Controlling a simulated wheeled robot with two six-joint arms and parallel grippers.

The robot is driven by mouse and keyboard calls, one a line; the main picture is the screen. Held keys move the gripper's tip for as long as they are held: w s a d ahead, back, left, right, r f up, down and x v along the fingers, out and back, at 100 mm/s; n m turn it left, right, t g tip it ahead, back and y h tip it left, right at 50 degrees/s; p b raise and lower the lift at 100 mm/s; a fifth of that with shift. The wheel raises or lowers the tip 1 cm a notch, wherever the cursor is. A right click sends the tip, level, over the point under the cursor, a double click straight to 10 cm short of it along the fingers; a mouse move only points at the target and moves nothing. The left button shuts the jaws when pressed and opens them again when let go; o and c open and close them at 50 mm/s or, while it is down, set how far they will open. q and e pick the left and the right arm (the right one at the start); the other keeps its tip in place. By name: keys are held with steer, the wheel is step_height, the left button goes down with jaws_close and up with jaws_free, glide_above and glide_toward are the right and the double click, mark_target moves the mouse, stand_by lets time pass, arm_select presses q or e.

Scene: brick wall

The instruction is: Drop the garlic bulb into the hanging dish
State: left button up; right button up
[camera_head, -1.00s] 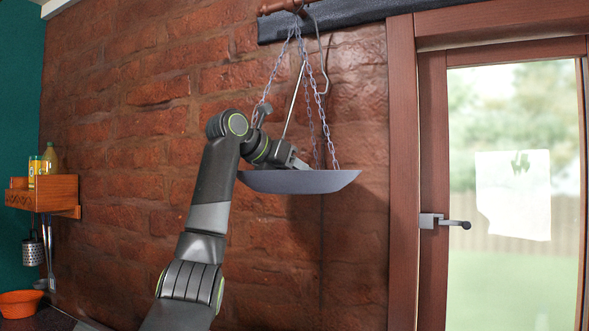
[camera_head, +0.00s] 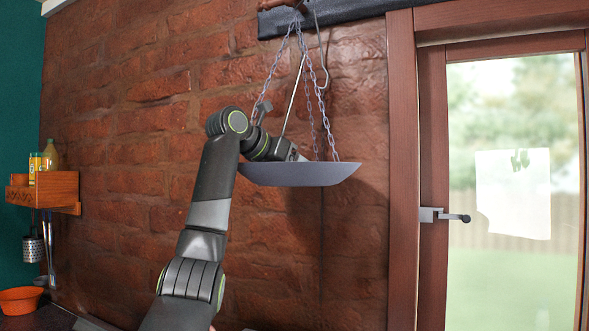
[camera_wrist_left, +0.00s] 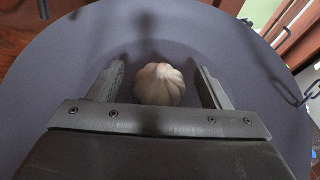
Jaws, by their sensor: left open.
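The hanging dish (camera_head: 300,174) is a shallow grey pan on chains against the brick wall in the head view. Its grey inside (camera_wrist_left: 60,75) fills most of the left wrist view. The pale, ribbed garlic bulb (camera_wrist_left: 160,85) shows there over the dish's middle, between my left gripper's two fingers, with a visible gap on each side. My left gripper (camera_wrist_left: 160,82) is open. In the head view my left gripper (camera_head: 290,154) is at the dish's rim, its fingertips hidden by the dish, and the bulb is hidden. My right gripper is not in view.
Chains (camera_head: 328,120) and a metal hook rod (camera_head: 293,95) hang close to my left wrist. A door with a handle (camera_head: 445,216) is at the right. A wooden wall shelf (camera_head: 45,192) with bottles and an orange bowl (camera_head: 20,300) are at the left.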

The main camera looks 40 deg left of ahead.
arm_select(q)
steer(key=shift+r+p, duration=0.65)
steer(key=shift+p, duration=0.1)
steer(key=shift+s, duration=0.25)
steer(key=b+v, duration=0.4)
steer(key=v, duration=0.7)
steer(key=shift+s+r, duration=0.15)
steer(key=shift+s, duration=0.1)
